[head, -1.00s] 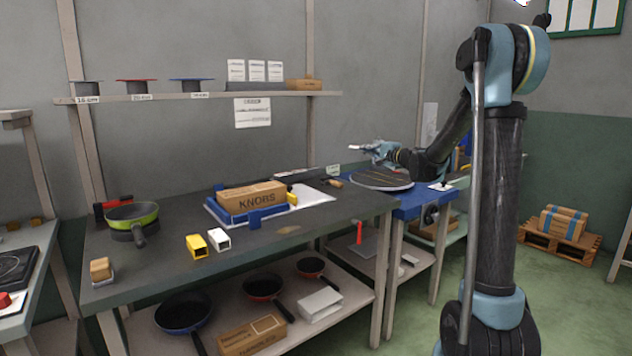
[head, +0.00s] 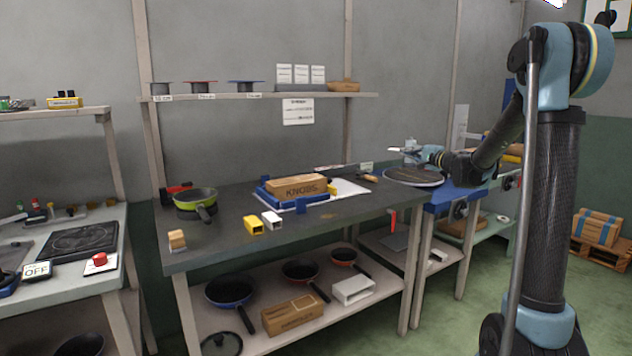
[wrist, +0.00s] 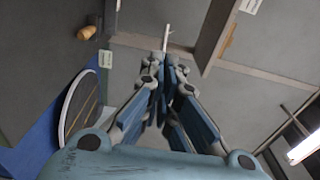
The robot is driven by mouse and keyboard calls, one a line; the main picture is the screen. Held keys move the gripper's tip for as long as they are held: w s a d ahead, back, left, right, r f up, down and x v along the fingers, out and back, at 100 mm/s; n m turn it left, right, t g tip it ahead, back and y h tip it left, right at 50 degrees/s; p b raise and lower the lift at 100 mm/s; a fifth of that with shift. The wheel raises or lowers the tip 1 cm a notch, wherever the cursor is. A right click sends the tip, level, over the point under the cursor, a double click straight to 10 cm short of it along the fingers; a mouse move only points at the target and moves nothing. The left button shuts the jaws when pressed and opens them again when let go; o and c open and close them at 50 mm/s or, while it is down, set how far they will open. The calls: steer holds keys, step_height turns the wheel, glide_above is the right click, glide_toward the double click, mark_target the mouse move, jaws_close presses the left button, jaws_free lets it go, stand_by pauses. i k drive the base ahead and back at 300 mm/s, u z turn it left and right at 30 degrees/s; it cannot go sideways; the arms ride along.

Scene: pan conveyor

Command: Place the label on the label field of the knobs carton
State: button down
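The knobs carton (head: 297,190) is a brown box with KNOBS printed on its front. It sits in a blue tray-like fixture (head: 263,197) on the dark workbench. A label field on it is too small to make out. My gripper (head: 402,152) is above the blue table, to the right of the carton and well apart from it. In the wrist view, my gripper's fingers (wrist: 165,68) are closed together. A thin white strip, seemingly the label (wrist: 168,38) seen edge-on, sticks out from between the fingertips.
A white sheet (head: 350,188) lies beside the fixture. A yellow block (head: 253,223), a white block (head: 272,220) and a green pan (head: 195,200) stand on the bench. A round dark disc (head: 413,177) lies below my gripper. A shelf (head: 240,96) runs along the wall.

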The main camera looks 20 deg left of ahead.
mark_target(314, 176)
steer(key=z, duration=0.95)
steer(key=i, duration=2.25)
steer(key=u, duration=2.75)
